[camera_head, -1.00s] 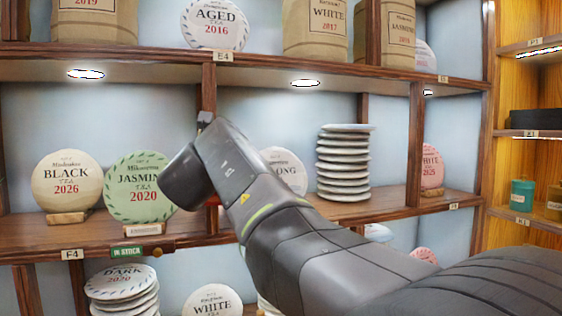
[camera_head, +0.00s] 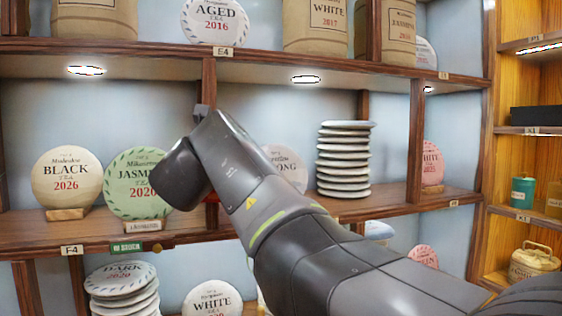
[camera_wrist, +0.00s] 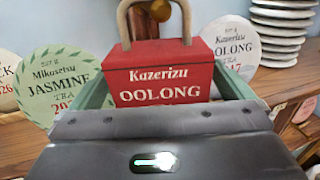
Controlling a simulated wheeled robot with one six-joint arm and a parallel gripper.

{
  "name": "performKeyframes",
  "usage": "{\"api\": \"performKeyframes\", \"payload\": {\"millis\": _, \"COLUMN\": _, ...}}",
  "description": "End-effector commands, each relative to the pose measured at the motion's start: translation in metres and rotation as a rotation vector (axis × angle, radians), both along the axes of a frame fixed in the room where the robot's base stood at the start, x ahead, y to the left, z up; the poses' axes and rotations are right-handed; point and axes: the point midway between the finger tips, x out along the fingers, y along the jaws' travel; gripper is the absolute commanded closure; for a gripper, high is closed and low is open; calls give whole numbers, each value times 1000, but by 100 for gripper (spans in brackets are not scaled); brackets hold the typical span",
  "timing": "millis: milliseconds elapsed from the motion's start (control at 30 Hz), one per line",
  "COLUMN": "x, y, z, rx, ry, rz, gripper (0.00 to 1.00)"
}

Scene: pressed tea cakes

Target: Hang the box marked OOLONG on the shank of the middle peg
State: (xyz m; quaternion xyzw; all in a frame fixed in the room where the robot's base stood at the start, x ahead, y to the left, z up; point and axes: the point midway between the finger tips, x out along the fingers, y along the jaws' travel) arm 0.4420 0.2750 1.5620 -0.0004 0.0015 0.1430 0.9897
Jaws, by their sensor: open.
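In the wrist view the red box (camera_wrist: 165,82), marked Kazerizu OOLONG, is upright in front of my gripper. My gripper (camera_wrist: 168,93) is open, with one green finger on each side of the box; I cannot tell whether they touch it. The box's pale loop handle (camera_wrist: 124,22) rises from its top. A brass-coloured peg knob (camera_wrist: 160,11) shows inside the loop at the top edge; whether the handle rests on the shank is hidden. In the head view my dark wrist covers the gripper and most of the box. Another brass knob (camera_head: 156,247) is on the shelf edge.
A round OOLONG tea cake (camera_wrist: 232,50) and a stack of pale discs (camera_head: 344,160) stand on the shelf behind. JASMINE (camera_head: 135,180) and BLACK (camera_head: 66,180) cakes stand at left. A shelf upright (camera_head: 208,95) rises close to my wrist.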

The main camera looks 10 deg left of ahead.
Motion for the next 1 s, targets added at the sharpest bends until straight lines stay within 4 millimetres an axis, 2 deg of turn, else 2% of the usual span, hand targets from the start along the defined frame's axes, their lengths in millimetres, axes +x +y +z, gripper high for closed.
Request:
{"api": "performKeyframes", "payload": {"millis": 33, "x": -13, "y": -3, "z": -2, "rx": 3, "ry": -4, "rz": 5, "gripper": 0}}
{"api": "performKeyframes", "payload": {"millis": 200, "x": -52, "y": -14, "z": -2, "rx": 3, "ry": -3, "rz": 6, "gripper": 0}}
{"api": "performKeyframes", "payload": {"millis": 400, "x": -84, "y": -24, "z": -2, "rx": 2, "ry": -3, "rz": 5, "gripper": 0}}
{"api": "performKeyframes", "payload": {"millis": 700, "x": -104, "y": -30, "z": 0, "rx": 1, "ry": -1, "rz": 2, "gripper": 0}}
{"api": "performKeyframes", "payload": {"millis": 1000, "x": -105, "y": -31, "z": 1, "rx": 0, "ry": -1, "rz": 0, "gripper": 0}}
